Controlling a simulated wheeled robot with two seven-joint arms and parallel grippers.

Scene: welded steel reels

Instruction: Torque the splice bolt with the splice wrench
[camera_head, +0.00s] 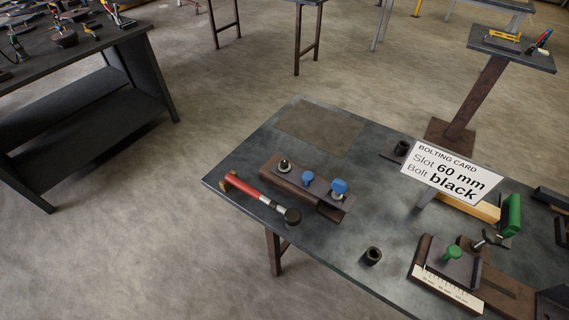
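A wrench with a red handle (253,190), a silver shaft and a black round head (292,216) lies on the steel table. Just behind it, a brown steel bar (288,179) carries a plate with one dark bolt (284,166) and two blue-headed pieces (308,178) (339,188). A white card (452,171) reads "BOLTING CARD, Slot 60 mm, Bolt black". Which bolt is the splice bolt cannot be told for sure. Neither gripper is in view.
A brown fixture with a white ruler (447,288) and green knob (452,252) is at front right. Dark sockets (373,256) (402,148) stand on the table. A dark workbench (78,54) is at left, a pedestal (512,53) at back right. The floor between is clear.

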